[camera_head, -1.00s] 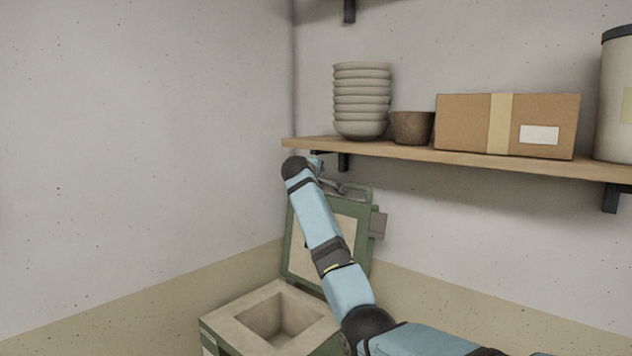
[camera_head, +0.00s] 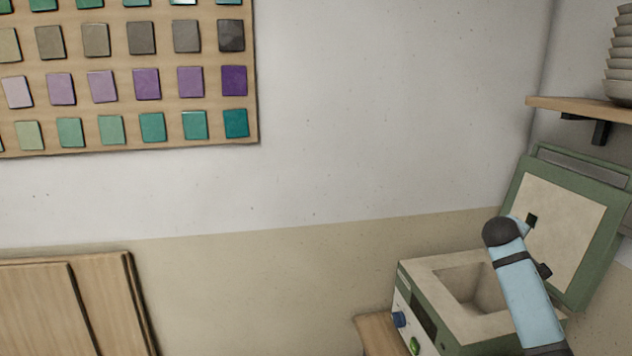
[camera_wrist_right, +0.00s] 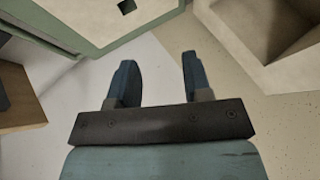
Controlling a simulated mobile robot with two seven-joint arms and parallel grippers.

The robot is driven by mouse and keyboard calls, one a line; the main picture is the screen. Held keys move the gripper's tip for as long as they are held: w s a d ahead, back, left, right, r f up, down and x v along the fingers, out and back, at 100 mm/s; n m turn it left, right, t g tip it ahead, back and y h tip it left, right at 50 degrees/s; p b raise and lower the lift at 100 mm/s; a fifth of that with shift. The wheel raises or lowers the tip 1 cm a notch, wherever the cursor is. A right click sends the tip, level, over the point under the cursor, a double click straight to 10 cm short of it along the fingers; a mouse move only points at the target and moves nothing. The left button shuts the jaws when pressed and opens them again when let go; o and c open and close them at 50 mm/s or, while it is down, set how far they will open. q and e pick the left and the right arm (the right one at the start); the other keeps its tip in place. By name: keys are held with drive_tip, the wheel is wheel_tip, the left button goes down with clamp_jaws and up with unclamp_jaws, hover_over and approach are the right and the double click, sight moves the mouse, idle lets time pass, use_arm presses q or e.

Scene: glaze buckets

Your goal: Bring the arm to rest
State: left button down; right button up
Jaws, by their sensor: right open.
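My right arm (camera_head: 530,290) is in front of the open green kiln (camera_head: 455,285) at the lower right of the head view. Its dark wrist joint overlaps the kiln's raised lid (camera_head: 565,220). In the right wrist view my right gripper (camera_wrist_right: 158,62) is open, its two dark fingers apart with nothing between them. The lid (camera_wrist_right: 100,28) shows at upper left there, and the kiln's pale rim and chamber (camera_wrist_right: 285,30) at upper right. In the head view I cannot clearly make out the fingers. My left gripper is not in view.
A shelf (camera_head: 570,107) with stacked bowls (camera_head: 620,55) is at the upper right. A board of colored tiles (camera_head: 130,75) hangs on the wall. Wooden boards (camera_head: 60,300) lean at lower left. The wall between is bare. A wooden edge (camera_wrist_right: 20,95) shows at left in the wrist view.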

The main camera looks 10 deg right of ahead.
drive_tip(key=s+a+f+g+y, duration=0.1)
drive_tip(key=s+a+f+y, duration=0.4)
drive_tip(key=s+a+f, duration=1.3)
drive_tip(key=s+a+f+m+g+y, duration=0.15)
drive_tip(key=s+a, duration=0.25)
drive_tip(key=s, duration=0.6)
drive_tip(key=s+a+f+g+y, duration=0.15)
drive_tip(key=s+a, duration=0.25)
drive_tip(key=s, duration=0.5)
drive_tip(key=s+a+m+g+y, duration=0.15)
drive_tip(key=s+a, duration=0.25)
drive_tip(key=s, duration=0.6)
drive_tip(key=w+a+f+t+y, duration=0.1)
drive_tip(key=w+a+f+t, duration=0.1)
drive_tip(key=f, duration=0.2)
drive_tip(key=w+a+f+n+t+y, duration=0.1)
drive_tip(key=w+f+t, duration=0.1)
drive_tip(key=f, duration=0.3)
drive_tip(key=w+a+f+t+y, duration=0.1)
drive_tip(key=w+a+f+t, duration=0.1)
drive_tip(key=f+t, duration=0.2)
drive_tip(key=shift+w+a+f, duration=0.3)
drive_tip(key=shift+a+f, duration=0.05)
drive_tip(key=shift+f, duration=0.2)
